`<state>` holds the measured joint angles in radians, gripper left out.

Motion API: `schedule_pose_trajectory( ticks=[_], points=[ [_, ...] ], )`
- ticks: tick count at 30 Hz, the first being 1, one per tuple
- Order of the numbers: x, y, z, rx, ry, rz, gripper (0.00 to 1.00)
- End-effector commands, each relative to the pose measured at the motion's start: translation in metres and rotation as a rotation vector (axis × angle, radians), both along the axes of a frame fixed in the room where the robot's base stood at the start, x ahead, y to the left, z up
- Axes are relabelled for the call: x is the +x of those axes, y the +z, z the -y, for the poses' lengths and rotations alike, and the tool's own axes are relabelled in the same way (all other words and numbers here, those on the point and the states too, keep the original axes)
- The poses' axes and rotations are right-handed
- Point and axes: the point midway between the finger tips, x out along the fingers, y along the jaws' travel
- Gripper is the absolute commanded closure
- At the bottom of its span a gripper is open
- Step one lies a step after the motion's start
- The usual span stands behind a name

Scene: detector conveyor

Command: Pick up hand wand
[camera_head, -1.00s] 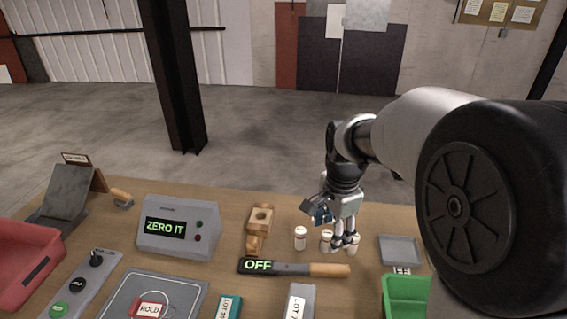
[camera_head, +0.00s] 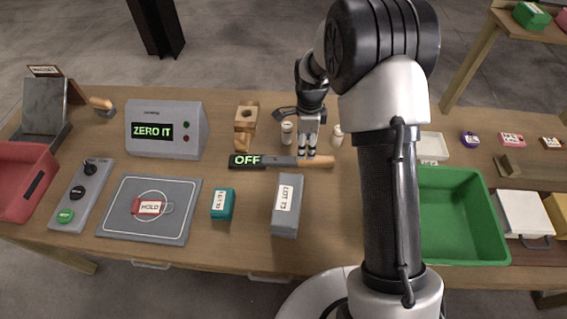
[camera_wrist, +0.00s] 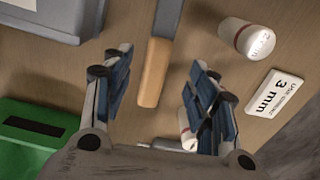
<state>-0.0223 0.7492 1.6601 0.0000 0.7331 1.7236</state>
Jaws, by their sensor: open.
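The hand wand (camera_head: 275,161) lies flat on the wooden table, with a dark body, a green "OFF" display at its left end and a wooden handle at its right end. My gripper (camera_head: 307,153) is over the handle, pointing down. In the wrist view the wooden handle (camera_wrist: 152,75) shows between the two spread fingers of my gripper (camera_wrist: 160,66), with a gap on each side. The fingers are open and hold nothing. I cannot tell how high the fingertips are above the table.
White bottles (camera_head: 337,136) (camera_head: 287,132) stand close behind the wand; one bottle (camera_wrist: 246,38) shows beyond the right finger. A grey "LOT 73" block (camera_head: 286,207) is in front. A green bin (camera_head: 462,216) lies right. A wooden stand (camera_head: 246,122) and the "ZERO IT" box (camera_head: 166,130) are behind left.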

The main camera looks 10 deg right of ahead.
Motion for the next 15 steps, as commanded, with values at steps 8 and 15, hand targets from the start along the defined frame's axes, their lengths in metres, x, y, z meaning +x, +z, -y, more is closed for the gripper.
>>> schedule_pose_trajectory(
  ticks=[8, 15],
  points=[
    [0.000, -0.026, 0.000, 0.000, 0.001, 0.000, 0.47],
    [-0.002, -0.052, -0.001, 0.000, 0.001, -0.002, 0.47]
  ],
)
